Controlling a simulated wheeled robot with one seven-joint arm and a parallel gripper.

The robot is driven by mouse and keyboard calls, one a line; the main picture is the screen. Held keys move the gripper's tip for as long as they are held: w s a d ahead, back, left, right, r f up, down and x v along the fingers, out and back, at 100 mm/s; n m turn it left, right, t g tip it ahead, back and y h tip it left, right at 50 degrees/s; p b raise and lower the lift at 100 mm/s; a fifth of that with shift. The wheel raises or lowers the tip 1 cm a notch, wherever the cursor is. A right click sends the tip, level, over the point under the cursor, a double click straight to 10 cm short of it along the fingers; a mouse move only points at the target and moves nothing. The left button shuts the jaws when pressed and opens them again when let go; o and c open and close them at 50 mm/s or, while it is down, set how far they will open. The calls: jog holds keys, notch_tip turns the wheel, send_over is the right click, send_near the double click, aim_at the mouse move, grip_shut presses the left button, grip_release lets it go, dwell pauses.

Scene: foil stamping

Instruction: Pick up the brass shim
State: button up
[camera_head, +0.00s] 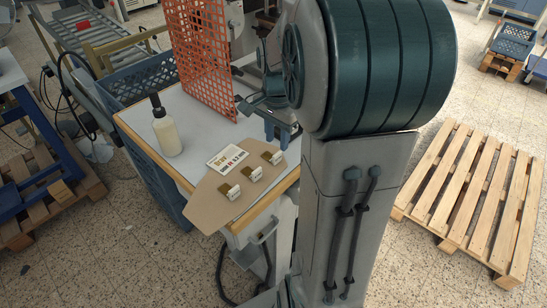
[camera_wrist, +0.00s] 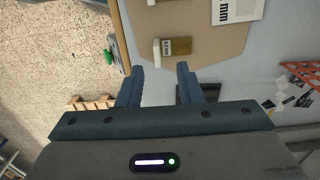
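Three small brass-coloured pieces, each with a pale block or tab, lie along one side of a tan board: a near one (camera_head: 232,191), a middle one (camera_head: 254,174) and a far one (camera_head: 272,157). I cannot tell which of them is the brass shim. In the wrist view one brass piece (camera_wrist: 177,46) lies flat beside a white block (camera_wrist: 156,48), just beyond my fingertips. My gripper (camera_wrist: 157,72) is open, with nothing between its fingers. In the head view my gripper (camera_head: 281,133) is above the table beyond the far piece, partly hidden by my arm.
The tan board (camera_head: 208,200) lies at the table's front edge, with a printed card (camera_head: 226,159) on it. A bottle (camera_head: 165,130) stands to the left. An orange mesh guard (camera_head: 207,55) rises behind. A wooden pallet (camera_head: 475,195) lies on the floor at right.

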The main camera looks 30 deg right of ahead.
aim_at(277, 154)
jog(key=f, duration=0.5)
jog(key=shift+s+a+p, duration=0.1)
jog(key=shift+s+p, duration=0.15)
jog(key=shift+p, duration=0.15)
grip_shut()
jog(key=shift+r, duration=0.1)
